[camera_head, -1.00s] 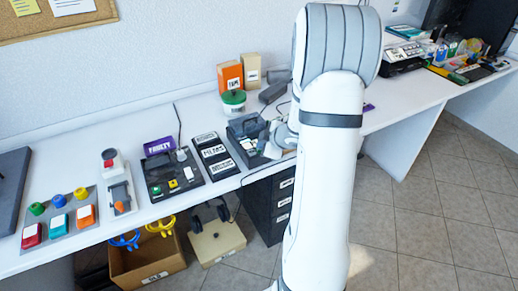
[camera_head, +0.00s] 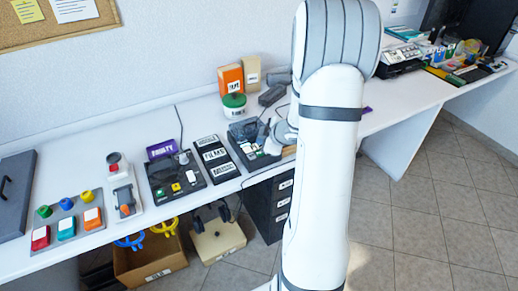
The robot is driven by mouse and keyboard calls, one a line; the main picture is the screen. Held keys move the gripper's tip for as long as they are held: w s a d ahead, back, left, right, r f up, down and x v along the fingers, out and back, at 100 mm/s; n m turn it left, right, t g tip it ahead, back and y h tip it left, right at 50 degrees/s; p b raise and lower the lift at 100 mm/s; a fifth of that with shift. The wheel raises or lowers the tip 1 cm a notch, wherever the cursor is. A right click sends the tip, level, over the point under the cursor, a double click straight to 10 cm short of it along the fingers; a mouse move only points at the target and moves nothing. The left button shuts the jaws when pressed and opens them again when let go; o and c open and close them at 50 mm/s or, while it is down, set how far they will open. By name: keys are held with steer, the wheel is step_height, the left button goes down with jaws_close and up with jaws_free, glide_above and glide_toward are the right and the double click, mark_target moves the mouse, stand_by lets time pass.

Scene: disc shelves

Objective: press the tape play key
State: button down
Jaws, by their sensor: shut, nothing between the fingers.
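A dark desktop device (camera_head: 240,131) with small pale keys along its right side stands on the white counter, partly behind my arm; it looks like a tape player. I cannot read which key is play. My gripper (camera_head: 272,142) is shut and empty at the right side of this device, close over its keys. I cannot tell whether it touches one. A similar dark device (camera_head: 160,184) with a yellow and a white key stands further left, with a purple sign (camera_head: 161,149) reading "FAULTY" behind it.
A black labelled panel (camera_head: 213,160) lies between the two devices. Orange and tan boxes (camera_head: 230,79) and a green-lidded tub (camera_head: 234,106) stand behind. A button panel (camera_head: 68,223) and a lever unit (camera_head: 125,196) are at the left. Boxes (camera_head: 150,260) sit under the counter.

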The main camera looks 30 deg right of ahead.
step_height(320, 180, up, 3)
steer(key=shift+f+p, duration=0.15)
steer(key=shift+p, duration=0.9)
steer(key=s+a+r+m+g+h, duration=0.25)
steer(key=s+r+m+h, duration=0.35)
steer(key=r, duration=0.6)
steer(key=s+a+r+m+g+y, duration=0.1)
steer(key=s+a+m+g+y, duration=0.1)
steer(key=s+a, duration=0.5)
steer(key=s+a+r+m+g+y, duration=0.1)
steer(key=s+a+m+g, duration=0.1)
steer(key=s+a, duration=0.5)
steer(key=s+m, duration=0.1)
steer(key=s, duration=0.4)
steer(key=shift+a+m+y, duration=0.15)
steer(key=shift+m+y, duration=0.25)
